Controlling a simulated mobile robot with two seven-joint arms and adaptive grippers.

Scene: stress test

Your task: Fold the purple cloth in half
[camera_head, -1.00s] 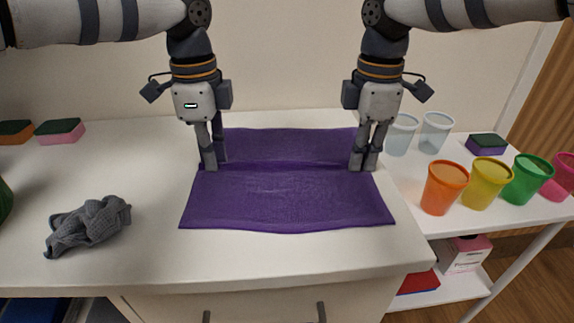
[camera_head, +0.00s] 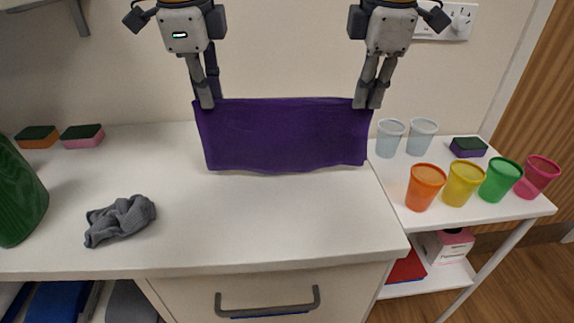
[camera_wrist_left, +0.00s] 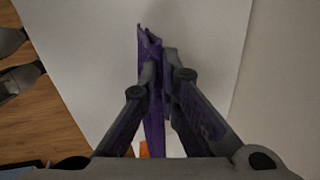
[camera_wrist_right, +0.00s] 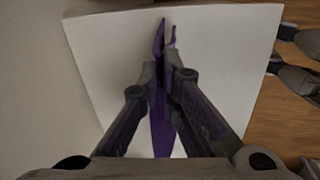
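The purple cloth (camera_head: 285,135) hangs upright between my two grippers in the head view, its top edge held near the corners. Its lower edge is over the back part of the white counter; I cannot tell whether it touches. My left gripper (camera_head: 208,104) is shut on the cloth at its upper left. My right gripper (camera_head: 367,104) is shut on it at its upper right. The wrist views show the cloth edge-on between the fingers, in the left wrist view (camera_wrist_left: 152,95) and in the right wrist view (camera_wrist_right: 160,100).
A crumpled grey cloth (camera_head: 120,219) lies on the white counter (camera_head: 270,220) at left. Two sponges (camera_head: 82,136) sit at the back left, a green object (camera_head: 18,195) at the left edge. Several coloured cups (camera_head: 425,187) stand on the right side table. The counter's front middle is clear.

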